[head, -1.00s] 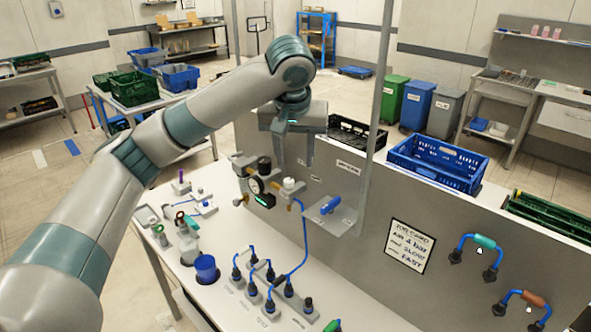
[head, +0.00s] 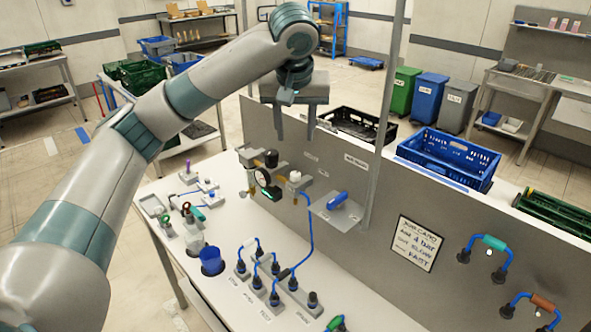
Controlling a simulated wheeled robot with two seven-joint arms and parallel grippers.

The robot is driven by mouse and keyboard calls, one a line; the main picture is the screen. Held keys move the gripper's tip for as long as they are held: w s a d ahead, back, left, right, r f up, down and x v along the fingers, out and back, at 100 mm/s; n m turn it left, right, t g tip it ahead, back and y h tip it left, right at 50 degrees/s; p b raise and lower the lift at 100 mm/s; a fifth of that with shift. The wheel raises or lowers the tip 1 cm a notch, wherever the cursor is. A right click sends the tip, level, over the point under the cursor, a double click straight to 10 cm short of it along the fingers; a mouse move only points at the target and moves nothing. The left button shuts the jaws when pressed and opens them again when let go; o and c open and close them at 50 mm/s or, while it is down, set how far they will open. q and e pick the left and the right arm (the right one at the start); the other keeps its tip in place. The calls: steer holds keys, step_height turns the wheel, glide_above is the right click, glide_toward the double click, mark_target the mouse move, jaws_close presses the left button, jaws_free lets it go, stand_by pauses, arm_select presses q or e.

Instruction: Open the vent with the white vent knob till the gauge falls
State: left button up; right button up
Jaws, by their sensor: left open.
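The white vent knob (head: 295,177) sits on top of the valve assembly on the grey panel. The round gauge (head: 263,178) is just left of it, with a dark rim and a pale face; its needle is too small to read. A black knob (head: 271,156) stands above the gauge. My left gripper (head: 295,138) is open and empty, pointing down above the white vent knob and apart from it. My right gripper does not show.
Blue tubing (head: 312,235) runs down to fittings on the white bench (head: 210,298). A blue crate (head: 440,158) lies behind the panel.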

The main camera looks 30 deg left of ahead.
mark_target(295, 174)
arm_select(q)
steer(key=p+x, duration=0.4)
steer(key=x, duration=1.2)
steer(key=shift+s+f+p, duration=0.15)
steer(key=shift+p, duration=0.2)
steer(key=c, duration=1.1)
